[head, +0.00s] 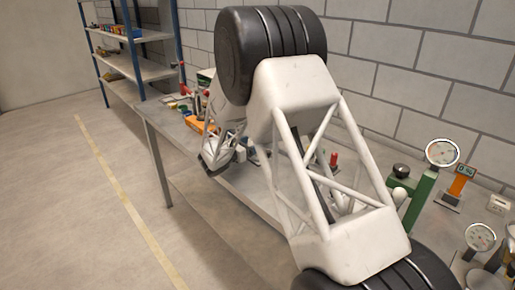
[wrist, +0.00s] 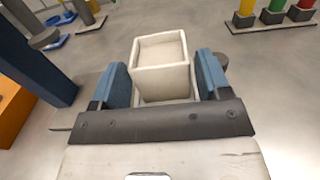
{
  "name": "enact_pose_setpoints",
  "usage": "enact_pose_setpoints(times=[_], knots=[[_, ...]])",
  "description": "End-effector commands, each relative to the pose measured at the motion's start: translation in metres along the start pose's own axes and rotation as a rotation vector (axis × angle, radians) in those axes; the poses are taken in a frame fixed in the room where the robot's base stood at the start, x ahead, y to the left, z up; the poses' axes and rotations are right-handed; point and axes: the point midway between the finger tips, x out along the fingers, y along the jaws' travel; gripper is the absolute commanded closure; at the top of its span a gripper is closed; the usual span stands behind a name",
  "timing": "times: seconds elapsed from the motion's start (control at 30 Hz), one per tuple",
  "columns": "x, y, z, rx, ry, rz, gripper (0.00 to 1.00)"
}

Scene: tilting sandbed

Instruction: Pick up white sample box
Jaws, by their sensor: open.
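The white sample box (wrist: 160,84) shows in the wrist view as a pale, open-topped box on the grey surface. My gripper (wrist: 162,68) is open, with one blue finger on each side of the box. Only narrow gaps show between the fingers and the box walls, and I cannot tell whether either finger touches it. The lower near part of the box is hidden behind the dark gripper bar. In the head view my white truss arm covers much of the bench, and I cannot make out the box there.
In the wrist view, a dark blue post (wrist: 38,55) and an orange block (wrist: 12,112) stand at left. Yellow (wrist: 246,12), green (wrist: 273,10) and red (wrist: 301,10) pieces stand at upper right. The head view shows a dial gauge (head: 442,152) and a shelf rack (head: 146,70).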

Motion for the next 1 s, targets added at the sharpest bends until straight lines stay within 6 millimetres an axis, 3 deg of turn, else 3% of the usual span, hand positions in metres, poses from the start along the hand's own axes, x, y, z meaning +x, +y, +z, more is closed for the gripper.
enact_pose_setpoints(times=[0.2, 0.4, 1.0], knots=[[0.026, 0.001, -0.001, 0.001, 0.000, -0.002, 0.30], [0.040, 0.001, -0.002, 0.000, 0.000, 0.000, 0.30], [0.041, 0.001, -0.001, 0.000, 0.000, 0.000, 0.33]])
